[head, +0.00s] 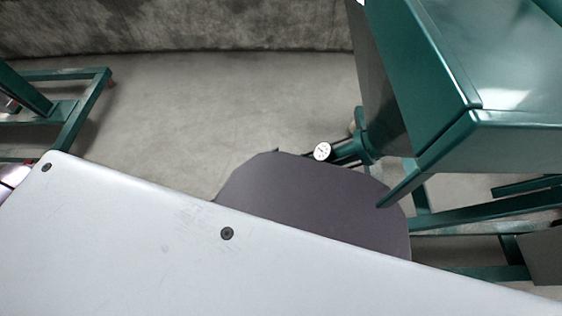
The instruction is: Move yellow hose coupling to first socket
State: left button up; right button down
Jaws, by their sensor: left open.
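The yellow hose coupling is not visible in the head view, and no socket can be made out. A small dark part at the left edge appears to be my left gripper (11,104), in front of a green frame. It is mostly cut off by the picture edge and holds nothing that I can see. A pale, shiny piece below it at the left edge is partly hidden by a large white panel. My right gripper is not in view.
A white panel (130,250) with dark screws fills the lower picture. A green machine (430,90) with a round white gauge (322,151) stands at right. A green frame (75,125) stands at left. Grey floor (230,100) lies clear between them.

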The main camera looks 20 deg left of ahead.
aim_at(278, 159)
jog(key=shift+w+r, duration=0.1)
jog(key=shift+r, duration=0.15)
pick_arm(q)
jog(key=shift+c, duration=0.6)
jog(key=c, duration=1)
jog(key=shift+c, duration=0.4)
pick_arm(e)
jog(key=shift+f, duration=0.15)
pick_arm(q)
jog(key=shift+r, duration=0.15)
